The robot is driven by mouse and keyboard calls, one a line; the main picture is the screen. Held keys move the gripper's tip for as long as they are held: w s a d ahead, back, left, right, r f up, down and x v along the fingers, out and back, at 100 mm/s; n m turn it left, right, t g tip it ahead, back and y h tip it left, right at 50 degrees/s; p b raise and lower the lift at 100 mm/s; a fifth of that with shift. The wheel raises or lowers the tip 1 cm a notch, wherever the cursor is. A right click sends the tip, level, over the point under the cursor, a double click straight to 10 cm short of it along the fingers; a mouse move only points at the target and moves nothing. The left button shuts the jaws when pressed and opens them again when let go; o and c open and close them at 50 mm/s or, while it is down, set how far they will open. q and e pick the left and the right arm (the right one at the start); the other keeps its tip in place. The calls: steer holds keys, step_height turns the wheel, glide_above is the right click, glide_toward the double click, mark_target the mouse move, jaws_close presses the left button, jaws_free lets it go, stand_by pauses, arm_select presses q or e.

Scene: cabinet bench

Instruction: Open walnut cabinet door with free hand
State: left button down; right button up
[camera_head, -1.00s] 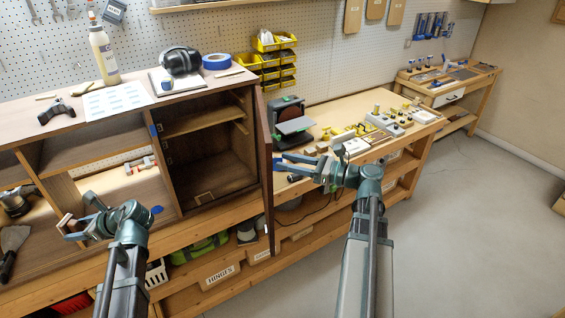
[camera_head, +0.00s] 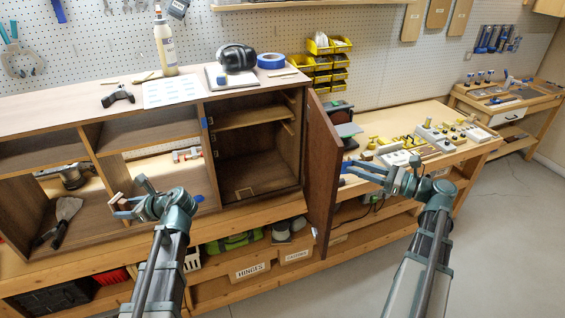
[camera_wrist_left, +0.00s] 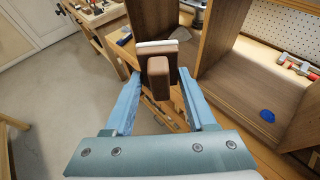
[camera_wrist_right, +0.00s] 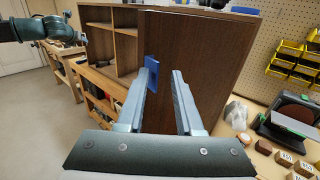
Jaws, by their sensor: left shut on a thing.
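The walnut cabinet (camera_head: 100,95) has its right door (camera_head: 320,160) standing open, swung out toward me, with the dark compartment (camera_head: 250,160) exposed. My right gripper (camera_head: 352,172) is beside the door's outer side. In the right wrist view, its open, empty fingers (camera_wrist_right: 163,85) point at the brown door panel (camera_wrist_right: 190,60), where a small blue piece (camera_wrist_right: 152,72) shows near the left finger. Contact with the door cannot be told. My left gripper (camera_head: 122,204) is shut on a brown block (camera_wrist_left: 158,75) with a pale strip, in front of the cabinet's left bays.
Ear defenders (camera_head: 236,58), a glue bottle (camera_head: 165,45) and blue tape (camera_head: 271,61) sit on the cabinet top. A trowel (camera_head: 62,218) lies in the lower left bay. A workbench (camera_head: 470,150) with a sander and blocks stands behind the door. Floor at right is clear.

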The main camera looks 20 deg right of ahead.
steer(key=s+d, duration=0.2)
steer(key=d, duration=0.4)
steer(key=shift+s, duration=0.3)
stand_by(0.5)
